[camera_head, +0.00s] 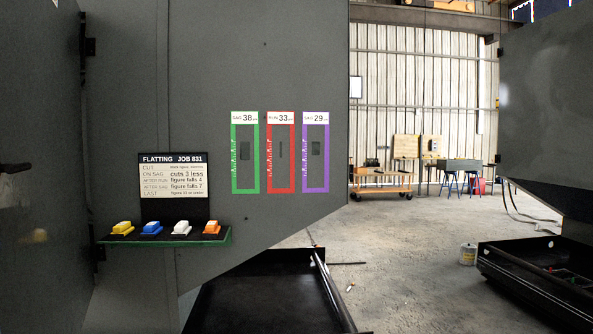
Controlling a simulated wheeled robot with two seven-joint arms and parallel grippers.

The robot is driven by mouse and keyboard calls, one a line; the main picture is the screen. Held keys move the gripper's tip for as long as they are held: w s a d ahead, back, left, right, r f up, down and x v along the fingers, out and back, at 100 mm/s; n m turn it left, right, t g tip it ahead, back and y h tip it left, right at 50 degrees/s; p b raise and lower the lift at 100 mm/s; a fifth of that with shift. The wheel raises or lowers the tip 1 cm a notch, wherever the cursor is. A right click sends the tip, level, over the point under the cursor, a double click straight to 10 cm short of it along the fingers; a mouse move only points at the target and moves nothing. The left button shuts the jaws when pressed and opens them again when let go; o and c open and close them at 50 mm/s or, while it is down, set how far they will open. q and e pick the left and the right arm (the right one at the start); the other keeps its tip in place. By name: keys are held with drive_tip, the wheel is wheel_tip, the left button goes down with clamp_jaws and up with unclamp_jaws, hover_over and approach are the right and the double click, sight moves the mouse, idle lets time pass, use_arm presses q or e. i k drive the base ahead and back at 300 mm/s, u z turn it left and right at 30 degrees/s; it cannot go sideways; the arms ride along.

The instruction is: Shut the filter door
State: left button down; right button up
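A large grey panel (40,120) fills the left edge. Dark hinges (90,47) join it to the grey enclosure wall (205,60), and a dark handle (15,168) sticks out from it. It looks like a door standing open at an angle towards me, but no label names it as the filter door. Another grey panel (545,100) stands at the far right; I cannot tell whether it is a door. Neither of my grippers is in view.
A green-edged shelf (215,238) holds several coloured blocks beneath a job card (173,175). Green, red and purple gauges (281,188) mark the wall. Black trays lie low in front (265,295) and at right (535,270). A can (468,254) stands on open concrete floor.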

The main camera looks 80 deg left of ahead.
sight(47, 276)
drive_tip(key=u, duration=3.85)
drive_tip(key=i, duration=0.25)
